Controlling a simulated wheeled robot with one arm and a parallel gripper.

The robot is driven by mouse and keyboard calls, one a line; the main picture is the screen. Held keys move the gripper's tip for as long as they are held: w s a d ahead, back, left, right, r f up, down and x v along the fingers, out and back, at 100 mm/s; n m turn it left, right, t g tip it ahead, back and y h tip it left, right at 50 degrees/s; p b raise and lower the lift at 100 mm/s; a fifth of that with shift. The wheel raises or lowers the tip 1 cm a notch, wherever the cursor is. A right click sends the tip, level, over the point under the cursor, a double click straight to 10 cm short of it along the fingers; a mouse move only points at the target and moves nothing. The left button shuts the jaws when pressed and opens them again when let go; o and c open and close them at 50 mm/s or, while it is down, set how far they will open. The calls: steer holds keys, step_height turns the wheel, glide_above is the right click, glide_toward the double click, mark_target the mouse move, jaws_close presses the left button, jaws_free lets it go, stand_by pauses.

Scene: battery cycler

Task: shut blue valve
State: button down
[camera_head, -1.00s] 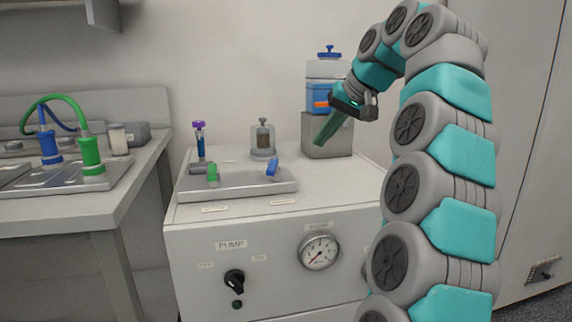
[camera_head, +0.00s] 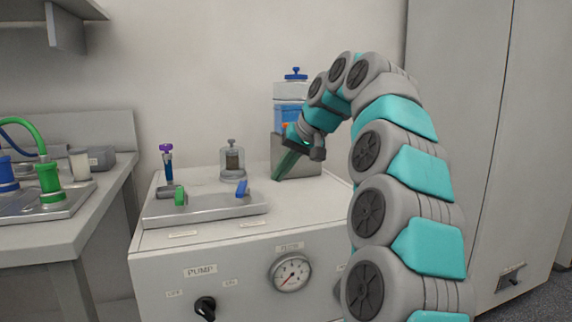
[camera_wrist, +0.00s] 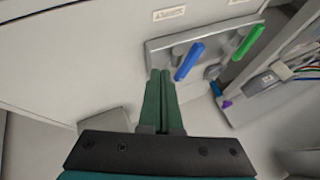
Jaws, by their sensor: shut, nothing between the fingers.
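The blue valve (camera_head: 242,188) is a small blue lever at the right end of a grey metal tray (camera_head: 205,211) on top of the pump cabinet. In the wrist view the blue lever (camera_wrist: 190,61) lies just beyond and to the right of my fingertips, slanting across the tray. The green valve (camera_head: 180,195) is at the tray's left part and also shows in the wrist view (camera_wrist: 249,42). My gripper (camera_head: 281,173) is shut and empty, tilted down to the right of the blue lever, apart from it in the head view. Its closed green fingers also show in the wrist view (camera_wrist: 160,75).
A grey block with a blue-capped bottle (camera_head: 293,91) stands behind my gripper. A small glass jar (camera_head: 232,162) and a purple-topped vial (camera_head: 167,160) stand behind the tray. The cabinet front carries a gauge (camera_head: 291,273) and a black pump knob (camera_head: 205,308).

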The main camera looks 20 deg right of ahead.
mark_target(242, 188)
steer(key=x, duration=0.4)
steer(key=shift+w+f, duration=0.15)
steer(key=shift+f, duration=0.1)
steer(key=shift+w+a, duration=0.15)
steer(key=shift+a, duration=0.45)
steer(key=shift+w+a, duration=0.2)
steer(key=shift+a, duration=0.4)
steer(key=shift+w+a+p, duration=0.3)
steer(key=shift+a, duration=0.45)
